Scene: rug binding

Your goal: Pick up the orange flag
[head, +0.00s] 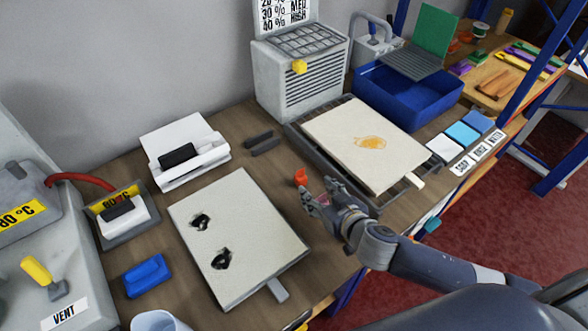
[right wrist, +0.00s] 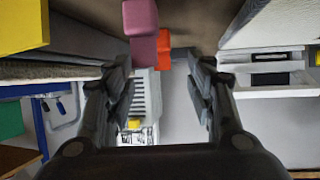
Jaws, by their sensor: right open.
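The small orange flag (head: 300,177) stands on the wooden bench between the two boards, just beyond my right gripper's fingertips (head: 316,189). My right gripper is open and apart from the flag. My left gripper is not in view.
A pale board with two dark holes (head: 240,220) lies left of the gripper. A board with an orange stain (head: 335,125) lies on a dark tray at right. Two dark bars (head: 262,143) lie behind the flag. A grey heater (head: 300,75) stands at the back.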

